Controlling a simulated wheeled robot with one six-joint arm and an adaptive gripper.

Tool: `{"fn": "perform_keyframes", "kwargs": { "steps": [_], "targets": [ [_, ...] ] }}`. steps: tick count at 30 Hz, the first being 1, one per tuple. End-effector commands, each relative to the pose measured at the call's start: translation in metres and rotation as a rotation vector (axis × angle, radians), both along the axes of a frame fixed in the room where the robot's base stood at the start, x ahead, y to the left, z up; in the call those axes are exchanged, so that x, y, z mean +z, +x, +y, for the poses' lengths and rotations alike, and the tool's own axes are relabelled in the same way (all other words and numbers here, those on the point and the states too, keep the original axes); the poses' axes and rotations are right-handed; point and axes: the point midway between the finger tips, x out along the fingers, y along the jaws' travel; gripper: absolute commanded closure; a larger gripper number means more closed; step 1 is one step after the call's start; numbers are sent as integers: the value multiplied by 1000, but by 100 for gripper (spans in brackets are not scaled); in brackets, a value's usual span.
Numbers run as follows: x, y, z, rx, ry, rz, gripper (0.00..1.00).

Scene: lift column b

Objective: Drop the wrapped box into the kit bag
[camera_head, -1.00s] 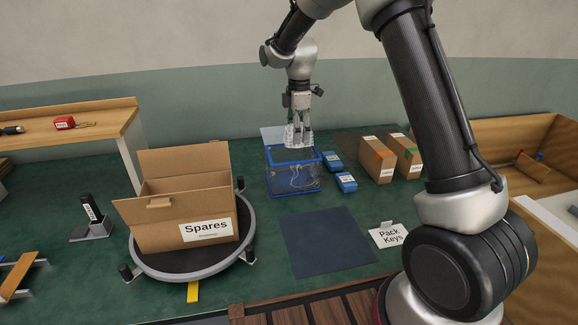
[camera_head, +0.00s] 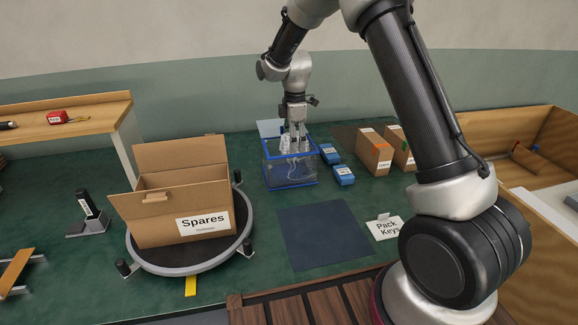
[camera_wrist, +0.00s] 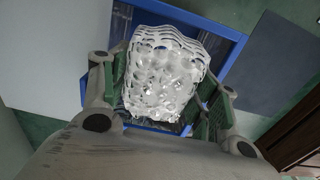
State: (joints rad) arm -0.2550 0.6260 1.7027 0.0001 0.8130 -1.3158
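The wrapped box, a white bubble-wrapped bundle (camera_wrist: 163,78), is between the fingers of my gripper (camera_head: 295,132), which are shut on it. In the head view the bundle is at the mouth of the kit bag, a clear bag with a blue rim (camera_head: 308,155). The lower part of the bundle appears to be inside the rim. In the wrist view the green finger pads flank the bundle, and the blue rim (camera_wrist: 215,28) shows behind it. The bundle's underside is hidden.
Two small blue packs (camera_head: 344,175) lie right of the bag, with brown cartons (camera_head: 374,153) beyond. A "Spares" box (camera_head: 165,221) stands on a round turntable to the left. A dark mat (camera_head: 325,235) and a "Pack Keys" card (camera_head: 384,229) lie in front.

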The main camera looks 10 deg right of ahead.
Motion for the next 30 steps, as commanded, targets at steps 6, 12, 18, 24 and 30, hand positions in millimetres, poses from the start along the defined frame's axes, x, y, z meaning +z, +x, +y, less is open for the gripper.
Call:
{"fn": "perform_keyframes", "kwargs": {
  "steps": [6, 12, 18, 24, 30],
  "targets": [
    [0, 0, 0, 0, 0, -1, 15],
    [2, 1, 0, 0, 0, -3, 15],
    [29, 1, 0, 0, 1, -5, 15],
    [75, 1, 0, 0, 1, -3, 15],
    [108, 0, 0, 0, 0, -1, 15]
  ]
}}
